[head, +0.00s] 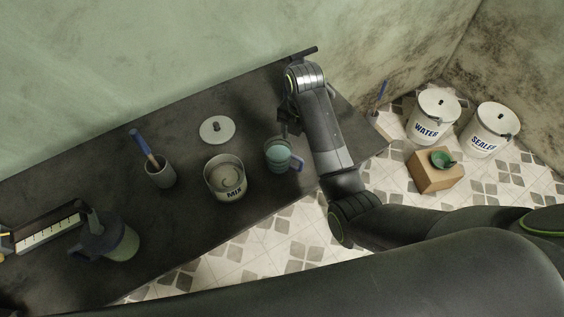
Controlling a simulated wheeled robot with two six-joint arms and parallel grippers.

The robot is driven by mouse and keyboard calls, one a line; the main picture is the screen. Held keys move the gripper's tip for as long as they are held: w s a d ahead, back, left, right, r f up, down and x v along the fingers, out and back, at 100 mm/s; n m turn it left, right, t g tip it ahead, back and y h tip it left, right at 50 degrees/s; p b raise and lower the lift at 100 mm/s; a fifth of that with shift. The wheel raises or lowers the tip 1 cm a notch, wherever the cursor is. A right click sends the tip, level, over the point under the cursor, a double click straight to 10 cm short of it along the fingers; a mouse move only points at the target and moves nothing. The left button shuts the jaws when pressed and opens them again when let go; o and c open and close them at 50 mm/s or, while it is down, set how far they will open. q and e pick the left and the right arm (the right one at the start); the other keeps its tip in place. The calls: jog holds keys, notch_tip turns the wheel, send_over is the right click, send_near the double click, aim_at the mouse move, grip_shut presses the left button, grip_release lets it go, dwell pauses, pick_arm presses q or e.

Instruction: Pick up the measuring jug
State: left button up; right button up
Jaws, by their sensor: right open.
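The measuring jug (278,159) is a pale teal, open-topped vessel with a blue handle on its right side. It stands upright on the dark worktop (200,215), right of the white MIX bucket (226,182). My right gripper (287,128) is just behind the jug, near its far rim, with open jaws. The fingers are dark and partly hidden by my arm, so I cannot tell whether they touch the jug. The jug's handle and near side are in plain view. My left gripper is not in view.
A round white lid (217,129), a brush in a grey cup (160,174), a dark container (116,241) and a tray (48,233) are on the worktop. WATER (432,117) and SEALER (489,131) buckets and a box (433,178) stand on the tiled floor. The wall is behind.

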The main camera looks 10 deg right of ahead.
jog(key=b, duration=0.8)
send_over(297, 169)
jog(key=f, duration=0.9)
jog(key=shift+w+d, duration=0.1)
jog(key=shift+w, duration=0.15)
notch_tip(297, 169, down, 4)
jog(key=b, duration=0.4)
jog(key=shift+s+f, duration=0.15)
jog(key=shift+f, duration=0.45)
jog(key=c, duration=1.3)
jog(key=shift+c, duration=0.2)
jog(key=shift+r, duration=0.25)
